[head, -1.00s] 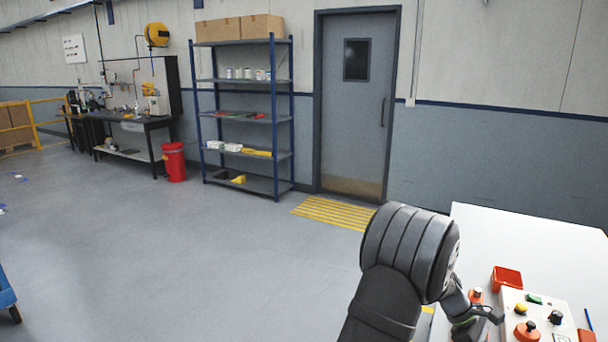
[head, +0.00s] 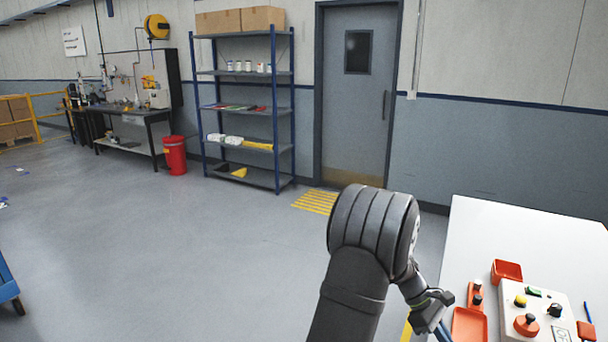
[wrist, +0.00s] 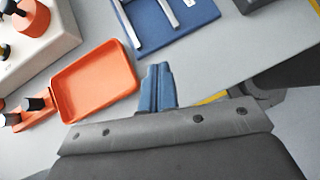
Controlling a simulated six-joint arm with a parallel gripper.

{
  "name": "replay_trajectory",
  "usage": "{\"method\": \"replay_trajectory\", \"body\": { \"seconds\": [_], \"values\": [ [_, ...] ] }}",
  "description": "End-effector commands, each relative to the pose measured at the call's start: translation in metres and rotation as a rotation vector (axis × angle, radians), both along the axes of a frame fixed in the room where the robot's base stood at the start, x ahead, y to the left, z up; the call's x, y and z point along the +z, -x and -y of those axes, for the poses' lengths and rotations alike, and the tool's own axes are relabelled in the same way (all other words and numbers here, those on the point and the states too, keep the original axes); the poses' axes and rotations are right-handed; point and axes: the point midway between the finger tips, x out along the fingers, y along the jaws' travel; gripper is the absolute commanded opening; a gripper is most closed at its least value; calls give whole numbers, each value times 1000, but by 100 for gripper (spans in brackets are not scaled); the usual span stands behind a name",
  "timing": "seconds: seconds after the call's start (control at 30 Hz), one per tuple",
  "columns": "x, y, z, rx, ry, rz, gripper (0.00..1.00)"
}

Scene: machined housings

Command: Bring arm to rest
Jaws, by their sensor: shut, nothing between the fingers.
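My gripper (head: 444,332) hangs at the left edge of the white table in the head view, partly cut off by the bottom of the picture. In the wrist view its blue fingers (wrist: 158,88) are together with nothing between them. They point past an orange tray (wrist: 95,80), apart from it in the picture. My arm is bent, with its thick grey elbow in front of the floor and the door mat.
The white table (head: 520,230) bears a control box (head: 545,310) with buttons, a red bin (head: 507,270) and the orange tray (head: 470,325). A blue plate (wrist: 185,22) with metal bars shows in the wrist view. Open floor lies left of the table.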

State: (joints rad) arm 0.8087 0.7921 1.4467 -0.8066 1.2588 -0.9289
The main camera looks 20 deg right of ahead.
Motion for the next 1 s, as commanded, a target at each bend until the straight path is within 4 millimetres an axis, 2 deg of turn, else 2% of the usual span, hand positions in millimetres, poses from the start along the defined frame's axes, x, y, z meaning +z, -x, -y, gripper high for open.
{"method": "replay_trajectory", "body": {
  "seconds": [0.03,0.53,1.0],
  "values": [
    [0,-10,-6,4,-1,0,0],
    [72,-72,-41,2,1,2,0],
    [89,-14,-1,-402,19,276,0]
  ]
}}
